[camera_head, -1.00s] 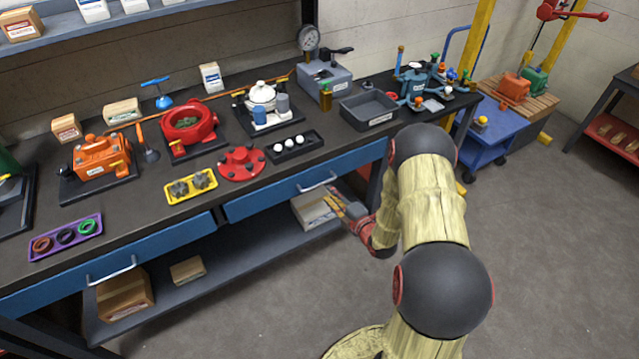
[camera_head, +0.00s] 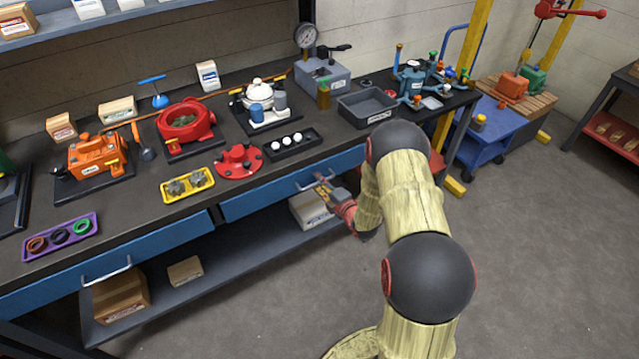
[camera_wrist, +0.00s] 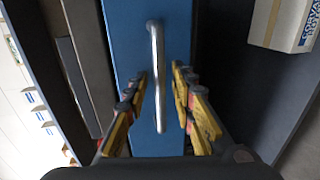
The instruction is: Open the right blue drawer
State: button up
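The right blue drawer (camera_head: 257,200) is under the front edge of the workbench, and its front looks flush with the bench. Its silver bar handle (camera_wrist: 156,75) runs lengthwise up the middle of the wrist view, against the blue drawer front (camera_wrist: 125,40). My gripper (camera_wrist: 160,95) is open, with one yellow-padded finger on each side of the handle and gaps visible between fingers and bar. In the head view my gripper (camera_head: 322,186) is at the handle, which it partly covers.
The left blue drawer (camera_head: 130,250) with its own handle (camera_head: 108,272) is to the left. A lower shelf (camera_head: 230,262) holds cardboard boxes, one white-labelled box (camera_head: 310,207) just below my gripper. The bench top (camera_head: 150,195) carries several parts and trays. The floor in front is clear.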

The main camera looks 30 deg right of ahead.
jog(key=shift+c, duration=0.9)
jog(key=c, duration=0.4)
grip_shut()
